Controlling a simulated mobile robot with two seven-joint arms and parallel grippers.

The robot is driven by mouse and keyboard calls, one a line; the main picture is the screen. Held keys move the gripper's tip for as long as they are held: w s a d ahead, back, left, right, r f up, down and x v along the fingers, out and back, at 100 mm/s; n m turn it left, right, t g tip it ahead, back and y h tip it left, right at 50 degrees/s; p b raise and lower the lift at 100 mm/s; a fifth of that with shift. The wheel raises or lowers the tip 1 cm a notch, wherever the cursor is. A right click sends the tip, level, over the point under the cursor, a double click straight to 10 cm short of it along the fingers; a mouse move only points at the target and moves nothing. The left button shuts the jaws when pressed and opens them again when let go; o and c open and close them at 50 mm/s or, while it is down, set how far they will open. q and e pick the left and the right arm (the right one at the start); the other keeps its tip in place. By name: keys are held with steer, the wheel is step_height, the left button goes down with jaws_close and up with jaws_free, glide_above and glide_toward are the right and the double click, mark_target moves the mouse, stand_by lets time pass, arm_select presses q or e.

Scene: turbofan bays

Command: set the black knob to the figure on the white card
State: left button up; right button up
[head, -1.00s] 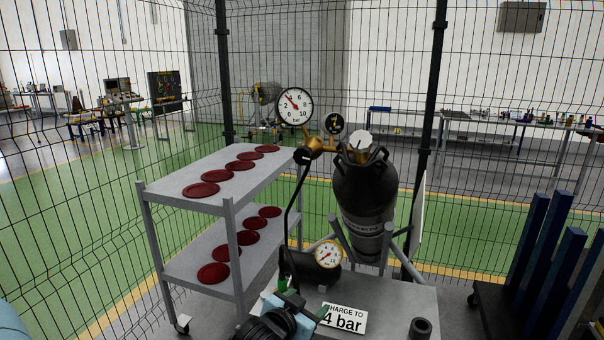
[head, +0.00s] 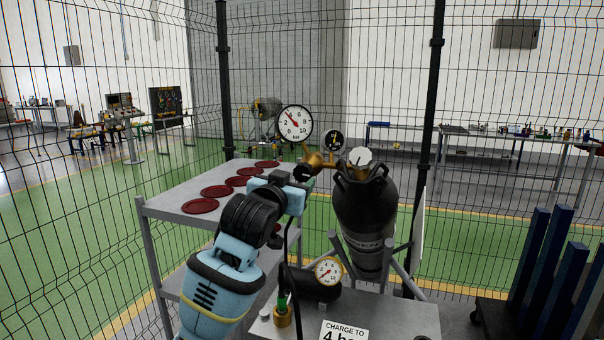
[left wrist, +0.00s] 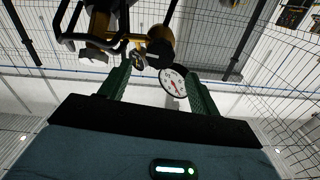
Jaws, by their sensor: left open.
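The black knob (head: 303,172) sits at the left end of the brass regulator (head: 323,162), beside the dark cylinder (head: 364,215). My left gripper (head: 307,182) is right at the knob in the head view and partly hides it. In the left wrist view its green fingers (left wrist: 160,70) are apart, with the knob (left wrist: 158,54) just beyond them; I cannot tell whether they touch it. The large white dial (head: 294,123) has a red needle pointing up and left, near 3 to 4. My right gripper is not seen.
A grey shelf cart (head: 155,206) with dark red discs stands left. A small dial (head: 334,142) sits on the regulator, and another (head: 328,270) is low on the grey bench (head: 400,310). A brass fitting (head: 283,316) stands on the bench. Wire fencing encloses the area.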

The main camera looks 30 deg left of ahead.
mark_target(302, 173)
arm_select(q)
steer(key=shift+x, duration=3.45)
steer(key=c, duration=1)
steer(key=shift+d+m, duration=0.1)
steer(key=shift+m, duration=1.2)
steer(key=o, duration=1)
